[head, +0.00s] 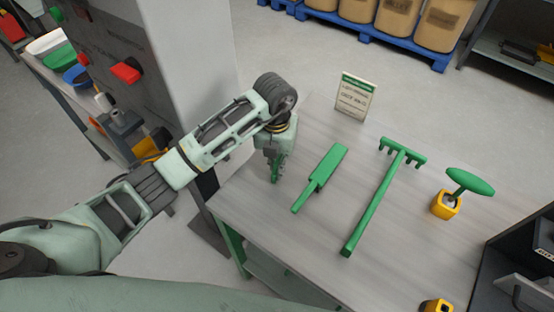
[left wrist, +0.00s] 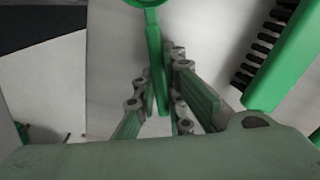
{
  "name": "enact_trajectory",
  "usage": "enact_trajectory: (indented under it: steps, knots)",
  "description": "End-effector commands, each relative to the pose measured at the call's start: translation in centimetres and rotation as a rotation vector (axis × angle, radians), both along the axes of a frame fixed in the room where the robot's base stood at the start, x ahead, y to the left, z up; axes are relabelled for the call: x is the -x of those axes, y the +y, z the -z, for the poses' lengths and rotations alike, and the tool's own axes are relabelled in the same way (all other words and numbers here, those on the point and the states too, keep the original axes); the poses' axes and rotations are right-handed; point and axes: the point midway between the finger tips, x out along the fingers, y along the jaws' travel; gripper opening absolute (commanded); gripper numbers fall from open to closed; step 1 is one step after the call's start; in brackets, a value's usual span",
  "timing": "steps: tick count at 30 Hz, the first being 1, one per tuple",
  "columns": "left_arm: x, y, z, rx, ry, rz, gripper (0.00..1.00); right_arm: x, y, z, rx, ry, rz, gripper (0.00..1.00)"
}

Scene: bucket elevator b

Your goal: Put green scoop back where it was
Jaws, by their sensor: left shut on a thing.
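My left gripper (head: 275,172) points down over the left side of the table, left of the green brush. In the left wrist view its fingers (left wrist: 168,112) are closed around the green handle of the scoop (left wrist: 152,50). The scoop's round head shows only partly at the top edge of that view. In the head view the scoop is mostly hidden by the gripper, and I cannot tell whether it touches the tabletop. My right gripper is not in view.
On the grey table (head: 330,248) lie a green brush (head: 322,174) and a long green rake (head: 375,205). A small sign (head: 355,97) stands at the back edge. A yellow block (head: 446,205) with a green oval-topped tool (head: 470,182) is at right. A grey cabinet (head: 185,70) stands left.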

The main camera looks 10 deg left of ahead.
Motion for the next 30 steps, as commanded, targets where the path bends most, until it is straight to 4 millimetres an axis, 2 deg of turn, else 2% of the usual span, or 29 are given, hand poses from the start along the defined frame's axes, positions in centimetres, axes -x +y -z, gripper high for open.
enact_trajectory:
  steps: [9, 10, 16, 26, 30]
  knots:
    - [-0.1, 0.0, 0.4, 0.0, -0.002, 0.0, 0.0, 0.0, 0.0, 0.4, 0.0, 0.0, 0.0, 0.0]
    - [-0.1, 0.0, 0.3, 0.001, -0.002, 0.0, 0.12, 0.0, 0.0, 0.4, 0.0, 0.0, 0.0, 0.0]
    - [0.0, 0.0, 0.3, 0.001, -0.001, 0.0, 0.29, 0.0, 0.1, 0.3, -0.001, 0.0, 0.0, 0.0]
    - [0.0, 0.0, 0.1, 0.001, -0.001, 0.0, 0.29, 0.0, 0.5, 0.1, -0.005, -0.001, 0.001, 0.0]
    - [-0.1, 0.0, -1.3, 0.0, -0.003, 0.0, 0.29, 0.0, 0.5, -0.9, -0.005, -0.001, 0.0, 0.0]
